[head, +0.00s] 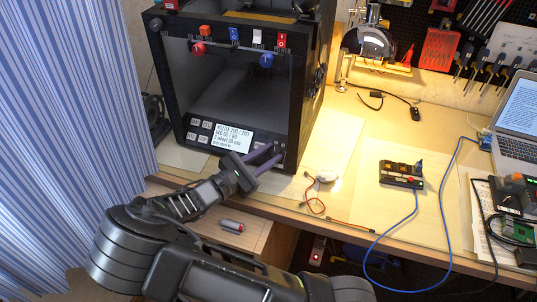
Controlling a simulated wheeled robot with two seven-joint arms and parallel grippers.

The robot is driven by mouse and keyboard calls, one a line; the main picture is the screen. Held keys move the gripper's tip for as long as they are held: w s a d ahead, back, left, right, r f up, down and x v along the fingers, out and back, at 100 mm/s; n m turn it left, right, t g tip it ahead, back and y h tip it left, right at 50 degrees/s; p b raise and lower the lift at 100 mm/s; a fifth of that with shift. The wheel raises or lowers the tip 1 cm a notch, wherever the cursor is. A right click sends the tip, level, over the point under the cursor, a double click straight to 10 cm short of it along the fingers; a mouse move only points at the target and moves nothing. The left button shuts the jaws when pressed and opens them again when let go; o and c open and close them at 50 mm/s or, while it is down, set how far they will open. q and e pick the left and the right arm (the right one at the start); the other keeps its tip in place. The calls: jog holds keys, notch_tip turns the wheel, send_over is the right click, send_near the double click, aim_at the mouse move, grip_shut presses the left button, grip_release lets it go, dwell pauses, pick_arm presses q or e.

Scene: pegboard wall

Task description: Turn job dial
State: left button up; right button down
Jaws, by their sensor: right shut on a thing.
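The black box-shaped machine (301,60) stands on the bench with an open front. Its lower front panel holds a lit text screen (232,138) and several small buttons (199,131) to the left of it. My right gripper (277,152) reaches up to the panel's right end, just right of the screen. Its two purple fingers are shut on the job dial there. The dial is mostly hidden between the fingertips, so its angle cannot be read. My left gripper does not show.
The bench (345,190) has free room right of the machine. A white device with red wire (326,176), a small black box (401,174) with a blue cable and a laptop (516,120) lie there. A grey-red cylinder (231,225) lies below. A striped curtain (65,130) hangs left.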

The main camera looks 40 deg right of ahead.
jog(key=shift+s+d+r+n+t+p, duration=0.1)
jog(key=shift+s+n+t+p, duration=0.1)
jog(key=shift+n+t+p, duration=0.95)
jog(key=shift+s+r+n+t+p, duration=0.15)
jog(key=shift+n+t+p, duration=0.65)
jog(key=shift+n+t, duration=0.65)
jog(key=n+t+p, duration=0.1)
jog(key=n, duration=0.1)
jog(key=n+t+y+p, duration=0.1)
jog(key=n+p, duration=0.1)
jog(key=n+t+y+p, duration=0.1)
jog(key=t, duration=0.1)
jog(key=shift+s+d+f+n, duration=0.2)
jog(key=shift+s+n, duration=0.1)
jog(key=shift+n, duration=0.1)
jog(key=shift+f+n+t+y+p, duration=0.15)
jog(key=shift+n+t+y+p, duration=0.75)
jog(key=shift+n+p, duration=0.1)
jog(key=c, duration=1.4)
grip_release()
jog(key=shift+s+a, duration=0.1)
jog(key=b+v, duration=0.1)
jog(key=v, duration=0.6)
jog(key=shift+s+a, duration=0.2)
